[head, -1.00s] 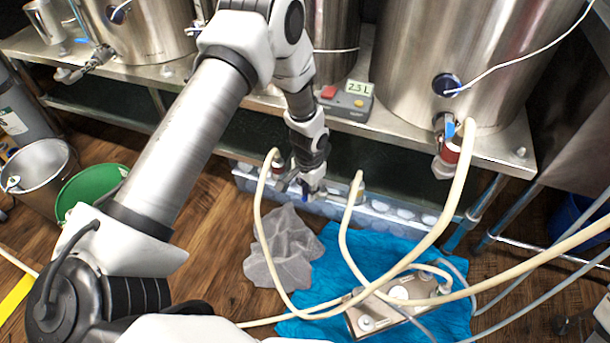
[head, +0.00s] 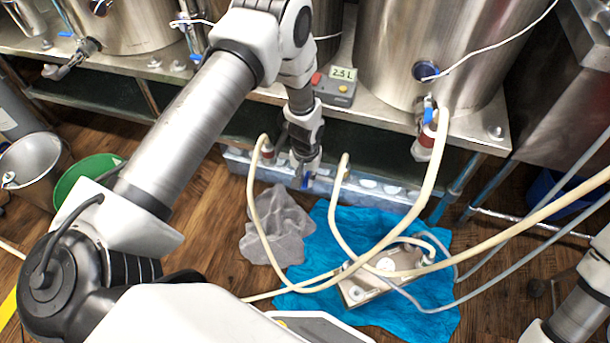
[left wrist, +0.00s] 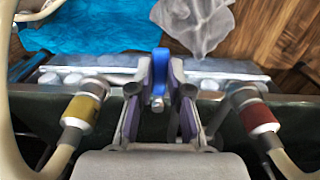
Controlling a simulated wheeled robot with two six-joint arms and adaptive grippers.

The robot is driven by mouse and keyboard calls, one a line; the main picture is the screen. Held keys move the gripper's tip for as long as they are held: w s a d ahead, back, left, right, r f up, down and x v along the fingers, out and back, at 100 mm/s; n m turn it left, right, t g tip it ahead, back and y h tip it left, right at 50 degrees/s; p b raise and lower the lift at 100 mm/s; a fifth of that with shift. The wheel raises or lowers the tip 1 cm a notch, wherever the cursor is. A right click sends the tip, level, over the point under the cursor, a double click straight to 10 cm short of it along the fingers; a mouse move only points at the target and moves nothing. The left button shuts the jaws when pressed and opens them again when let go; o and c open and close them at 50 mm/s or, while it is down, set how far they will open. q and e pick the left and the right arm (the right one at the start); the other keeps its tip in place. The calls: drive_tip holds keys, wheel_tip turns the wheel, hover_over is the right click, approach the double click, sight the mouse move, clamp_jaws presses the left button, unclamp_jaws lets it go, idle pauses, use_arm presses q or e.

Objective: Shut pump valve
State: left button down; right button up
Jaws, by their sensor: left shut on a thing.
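The pump valve's blue lever handle (left wrist: 158,72) stands upright in the left wrist view, between the fingers of my left gripper (left wrist: 160,92). The fingers are shut on it. A small metal part of the valve shows just below the lever; the rest of the valve body is hidden. In the head view my left gripper (head: 304,178) points down in front of the long grey trough under the steel shelf. A bit of blue shows at its tip. My right gripper is out of view; only part of that arm shows at the lower right.
Hose fittings with a yellow band (left wrist: 82,112) and a red band (left wrist: 255,113) flank my left gripper. Cream hoses (head: 336,215) loop close by. A pump (head: 368,291) sits on a blue cloth (head: 430,310); a grey cloth (head: 272,228) lies beside it. Steel kettles (head: 425,50) stand above.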

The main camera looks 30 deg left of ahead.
sight(306, 182)
use_arm(q)
drive_tip(key=c, duration=1.1)
unclamp_jaws()
drive_tip(key=shift+d, duration=0.1)
wheel_tip(306, 182, up, 12)
